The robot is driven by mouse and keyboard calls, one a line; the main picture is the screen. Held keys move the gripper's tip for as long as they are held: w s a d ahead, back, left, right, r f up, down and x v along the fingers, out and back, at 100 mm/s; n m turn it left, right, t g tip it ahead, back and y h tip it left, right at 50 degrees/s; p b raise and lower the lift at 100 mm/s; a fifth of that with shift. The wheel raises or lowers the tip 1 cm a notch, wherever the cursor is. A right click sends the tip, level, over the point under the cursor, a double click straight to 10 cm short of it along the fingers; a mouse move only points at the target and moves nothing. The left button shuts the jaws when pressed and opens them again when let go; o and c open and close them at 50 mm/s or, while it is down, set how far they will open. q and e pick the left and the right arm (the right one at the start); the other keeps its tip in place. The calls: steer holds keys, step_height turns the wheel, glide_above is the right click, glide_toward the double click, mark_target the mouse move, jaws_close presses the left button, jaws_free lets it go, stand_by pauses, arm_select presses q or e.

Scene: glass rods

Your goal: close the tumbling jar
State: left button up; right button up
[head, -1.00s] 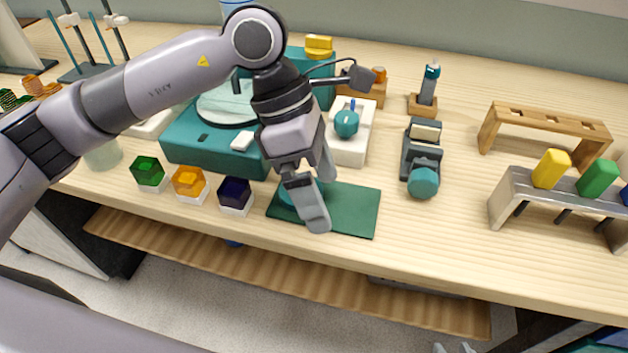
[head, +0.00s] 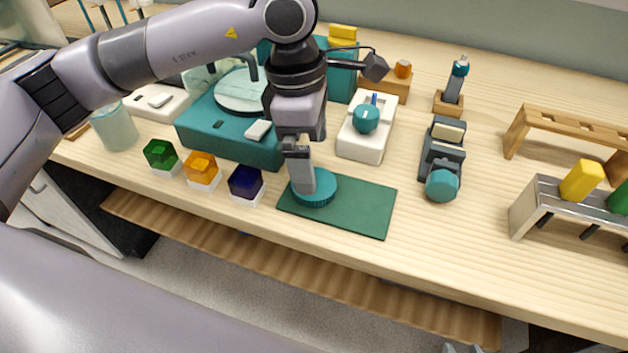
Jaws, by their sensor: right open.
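The glass tumbling jar (head: 115,128) is a pale, cloudy cylinder standing upright near the left front of the bench. A round teal lid (head: 322,191) with a ribbed edge lies on the left part of a dark green mat (head: 358,208). My right gripper (head: 302,188) points down at the lid, with its near finger in front of the lid's left part. It is open. The far finger is mostly hidden, and I cannot tell whether the fingers touch the lid. My left gripper is not clearly seen.
Green (head: 160,155), orange (head: 201,169) and dark blue (head: 246,183) blocks on white bases stand between jar and mat. A teal machine (head: 215,135) stands behind them. A white device (head: 366,140) and a dark clamp-like tool (head: 442,160) stand behind the mat.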

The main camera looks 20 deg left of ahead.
arm_select(q)
steer(key=shift+s+d+f, duration=0.1)
steer(key=shift+f, duration=1.2)
steer(key=shift+d+f, duration=0.1)
steer(key=shift+f, duration=1.2)
steer(key=c, duration=1)
